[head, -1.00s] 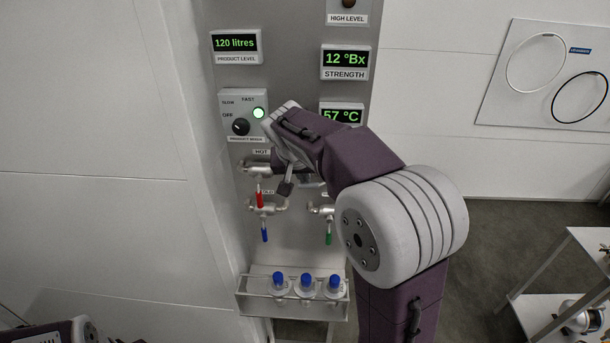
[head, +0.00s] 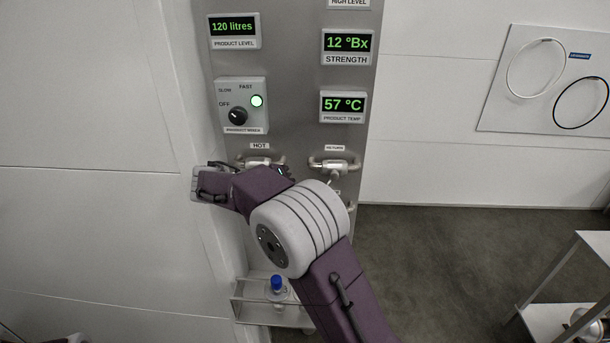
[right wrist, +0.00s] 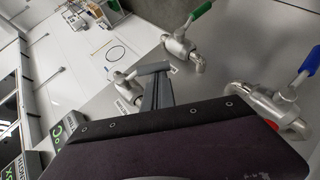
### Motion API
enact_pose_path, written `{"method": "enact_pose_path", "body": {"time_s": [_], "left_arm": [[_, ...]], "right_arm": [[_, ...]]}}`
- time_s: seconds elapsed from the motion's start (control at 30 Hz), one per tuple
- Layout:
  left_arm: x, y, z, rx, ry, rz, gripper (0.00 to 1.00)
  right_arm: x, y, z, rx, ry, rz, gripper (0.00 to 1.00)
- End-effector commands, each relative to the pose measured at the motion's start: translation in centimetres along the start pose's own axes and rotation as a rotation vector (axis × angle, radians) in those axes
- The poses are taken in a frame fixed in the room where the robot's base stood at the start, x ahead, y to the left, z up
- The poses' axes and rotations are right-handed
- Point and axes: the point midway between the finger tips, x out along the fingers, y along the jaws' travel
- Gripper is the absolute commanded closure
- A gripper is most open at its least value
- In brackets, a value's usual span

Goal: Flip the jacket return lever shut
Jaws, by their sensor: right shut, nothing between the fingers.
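The return valve (head: 334,165) sits under the RETURN label on the grey panel, right of the hot valve (head: 258,162). A short pale piece shows below its body, but my arm covers what lies under it, so I cannot tell how its lever stands. In the right wrist view a metal valve (right wrist: 120,82) beside a white label shows just behind my right gripper (right wrist: 155,70), its lever not clear. That gripper is shut and empty; whether it touches the valve is unclear. My left gripper is out of view.
The wrist view shows a green-handled valve (right wrist: 178,42) and a blue-handled valve (right wrist: 285,100) close by. A mixer knob (head: 238,116) and displays are above. A clear bottle rack (head: 250,312) hangs below. A shelf (head: 560,318) stands at right.

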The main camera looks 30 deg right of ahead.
Motion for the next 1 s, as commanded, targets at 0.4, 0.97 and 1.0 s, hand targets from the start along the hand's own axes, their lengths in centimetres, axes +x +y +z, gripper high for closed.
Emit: {"method": "enact_pose_path", "body": {"time_s": [0.4, 0.97, 1.0], "left_arm": [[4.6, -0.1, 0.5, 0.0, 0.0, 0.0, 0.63], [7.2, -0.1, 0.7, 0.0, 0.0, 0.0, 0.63], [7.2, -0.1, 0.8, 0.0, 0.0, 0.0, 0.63]], "right_arm": [[2.6, -1.5, 1.8, -0.208, -0.002, 0.309, 1.0], [4.1, -1.2, 2.8, -0.214, -0.003, 0.319, 1.0], [4.2, -1.2, 2.8, -0.214, -0.003, 0.319, 1.0]]}}
